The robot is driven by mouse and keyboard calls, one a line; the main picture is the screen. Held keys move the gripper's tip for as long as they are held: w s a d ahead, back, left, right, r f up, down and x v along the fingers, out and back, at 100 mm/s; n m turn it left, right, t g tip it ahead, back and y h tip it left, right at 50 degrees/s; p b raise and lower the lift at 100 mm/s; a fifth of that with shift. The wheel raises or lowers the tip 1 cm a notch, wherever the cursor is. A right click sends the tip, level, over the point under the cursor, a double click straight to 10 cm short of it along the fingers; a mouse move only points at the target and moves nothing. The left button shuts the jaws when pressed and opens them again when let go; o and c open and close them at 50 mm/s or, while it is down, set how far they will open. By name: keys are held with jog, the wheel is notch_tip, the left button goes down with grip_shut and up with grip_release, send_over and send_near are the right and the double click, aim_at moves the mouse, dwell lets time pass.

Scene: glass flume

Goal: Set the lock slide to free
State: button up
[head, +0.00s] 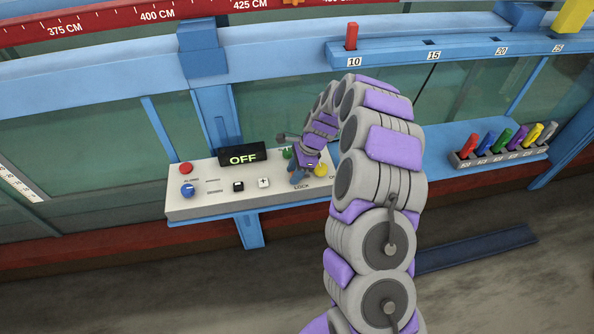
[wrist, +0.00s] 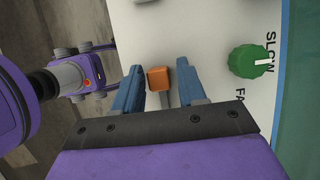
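The lock slide's small orange knob (wrist: 158,78) shows in the wrist view on the white panel (wrist: 222,30). A short slot shows just below it. My gripper (wrist: 160,70) is open, with one blue finger on each side of the knob and a narrow gap on both sides. In the head view my gripper (head: 297,173) is at the panel's right part, just above the word LOCK. There it hides the slide, and I cannot read which end the slide is at.
A green SLOW/FAST knob (wrist: 249,61) is right of my fingers in the wrist view. The control box (head: 205,210) also has a yellow knob (head: 321,169), an OFF display (head: 242,157), a red button (head: 185,168) and a blue knob (head: 188,190). Glass stands behind.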

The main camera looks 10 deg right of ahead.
jog(key=shift+o, duration=0.8)
jog(key=shift+a, duration=0.15)
jog(key=shift+d+r, duration=0.15)
jog(key=shift+d, duration=0.05)
jog(key=p+v, duration=0.2)
jog(key=v, duration=1.4)
jog(key=shift+r, duration=0.45)
jog(key=s+a+r+n+g+h+b, duration=0.1)
jog(key=s+a+r+n, duration=0.35)
jog(key=s, duration=0.45)
jog(key=s+a+r+n+h, duration=0.1)
jog(key=s+a+r+n, duration=0.3)
jog(key=s, duration=0.5)
jog(key=s+d+f+n+h, duration=0.1)
jog(key=s+n, duration=0.3)
jog(key=s, duration=0.8)
jog(key=s+d+f+n+h+b, duration=0.1)
jog(key=s+n, duration=0.4)
jog(key=s, duration=0.7)
jog(key=shift+s+d+f+g+h, duration=0.3)
jog(key=shift+d+f+g, duration=0.1)
jog(key=shift+d+f, duration=0.45)
